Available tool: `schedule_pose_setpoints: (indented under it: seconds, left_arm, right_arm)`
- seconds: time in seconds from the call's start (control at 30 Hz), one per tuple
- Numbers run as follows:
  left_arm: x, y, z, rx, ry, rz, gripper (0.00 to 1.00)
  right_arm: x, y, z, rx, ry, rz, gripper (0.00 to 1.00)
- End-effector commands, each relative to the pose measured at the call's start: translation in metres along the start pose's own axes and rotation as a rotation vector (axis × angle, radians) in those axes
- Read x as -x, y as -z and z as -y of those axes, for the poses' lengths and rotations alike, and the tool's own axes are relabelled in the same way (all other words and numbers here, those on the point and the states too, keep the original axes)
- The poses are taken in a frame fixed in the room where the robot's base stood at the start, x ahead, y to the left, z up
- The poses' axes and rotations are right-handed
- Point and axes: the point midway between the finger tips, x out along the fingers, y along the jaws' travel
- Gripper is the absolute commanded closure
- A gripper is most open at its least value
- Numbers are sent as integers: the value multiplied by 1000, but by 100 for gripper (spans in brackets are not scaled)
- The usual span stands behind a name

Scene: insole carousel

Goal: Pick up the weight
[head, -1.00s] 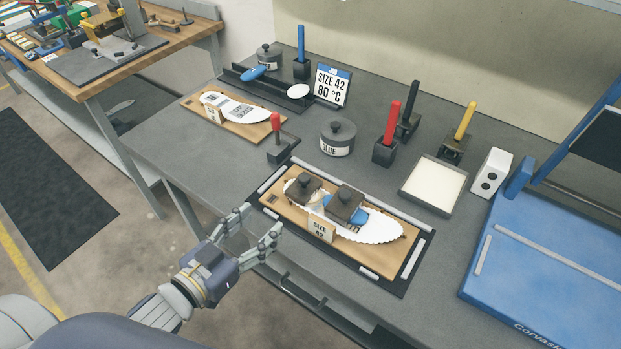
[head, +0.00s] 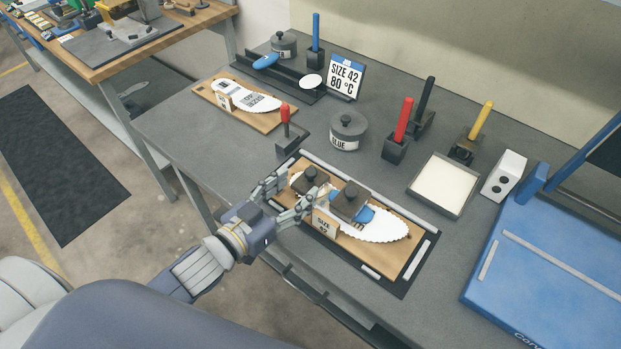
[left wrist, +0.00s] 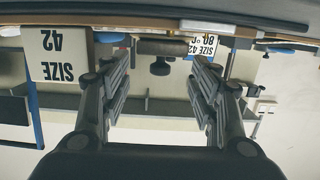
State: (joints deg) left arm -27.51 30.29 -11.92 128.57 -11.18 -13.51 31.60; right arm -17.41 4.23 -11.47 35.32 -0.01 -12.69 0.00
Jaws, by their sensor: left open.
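Two dark weights with round knobs stand on the white insole (head: 388,230) on a wooden board in the front fixture. The left weight (head: 312,177) is nearest my left gripper; the other weight (head: 350,203) stands to its right, by a blue patch. My left gripper (head: 306,188) is open, its fingers reaching over the board's left end at the left weight. In the left wrist view, which is upside down, a dark weight (left wrist: 160,48) shows between the open fingers (left wrist: 162,62). Contact cannot be told. My right gripper is out of view.
A "SIZE 42" tag (head: 323,222) stands upright at the board's front edge. A glue pot (head: 347,132), tool holders and a white-filled tray (head: 443,186) stand behind.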

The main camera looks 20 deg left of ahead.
Motion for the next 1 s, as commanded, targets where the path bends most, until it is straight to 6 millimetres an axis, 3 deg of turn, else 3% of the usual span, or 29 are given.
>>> schedule_pose_setpoints:
  seconds: [0.33,0.67,0.77,0.9,1.0]
  left_arm:
    - [-40,0,1,-1,1,-1,44]
    - [-46,-1,0,0,0,1,44]
    - [-46,-1,0,0,0,1,62]
    - [-45,-1,0,0,0,1,94]
    - [-46,1,0,-1,-1,-4,96]
  right_arm:
    - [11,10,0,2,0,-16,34]
    - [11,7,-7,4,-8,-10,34]
    - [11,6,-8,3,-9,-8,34]
    - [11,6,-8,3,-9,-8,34]
    - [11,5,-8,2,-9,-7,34]
